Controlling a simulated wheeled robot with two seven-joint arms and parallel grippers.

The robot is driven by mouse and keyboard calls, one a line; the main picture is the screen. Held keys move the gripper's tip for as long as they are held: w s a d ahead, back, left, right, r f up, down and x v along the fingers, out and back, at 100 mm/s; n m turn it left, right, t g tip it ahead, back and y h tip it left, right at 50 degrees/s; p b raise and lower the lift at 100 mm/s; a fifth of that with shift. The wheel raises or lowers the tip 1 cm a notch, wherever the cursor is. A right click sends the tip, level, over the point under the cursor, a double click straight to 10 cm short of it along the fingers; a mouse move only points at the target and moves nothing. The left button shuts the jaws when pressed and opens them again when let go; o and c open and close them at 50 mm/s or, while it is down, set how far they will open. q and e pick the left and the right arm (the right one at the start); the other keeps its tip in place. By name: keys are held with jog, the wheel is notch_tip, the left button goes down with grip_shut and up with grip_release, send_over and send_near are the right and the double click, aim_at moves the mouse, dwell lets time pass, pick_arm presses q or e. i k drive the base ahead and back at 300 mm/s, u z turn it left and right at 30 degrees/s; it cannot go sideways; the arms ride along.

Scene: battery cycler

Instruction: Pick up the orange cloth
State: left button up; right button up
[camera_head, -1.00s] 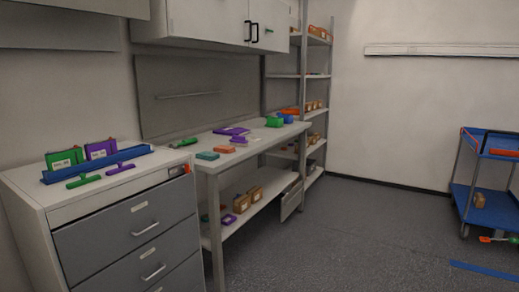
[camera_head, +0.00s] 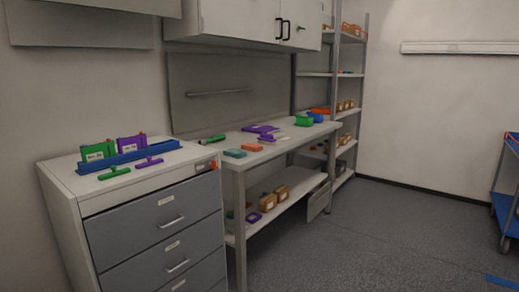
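A small flat orange item (camera_head: 252,147) lies on the workbench, between a teal block and a purple item; it may be the orange cloth, but it is too small to tell. Another orange item (camera_head: 320,110) shows at the far end of the bench, behind a green box, and I cannot tell whether it is cloth. Neither of my grippers is in view.
A drawer cabinet (camera_head: 150,222) stands at the left, with a blue rack (camera_head: 128,157) on top. The workbench (camera_head: 290,140) is beside it, then a metal shelf (camera_head: 363,95). A blue cart (camera_head: 506,210) is at the right edge. The floor (camera_head: 400,235) between is clear.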

aim_at(255, 148)
jog(key=z, duration=0.4)
jog(key=k, duration=1.05)
jog(key=z, duration=0.9)
jog(key=i, duration=2.55)
jog(key=u, duration=0.05)
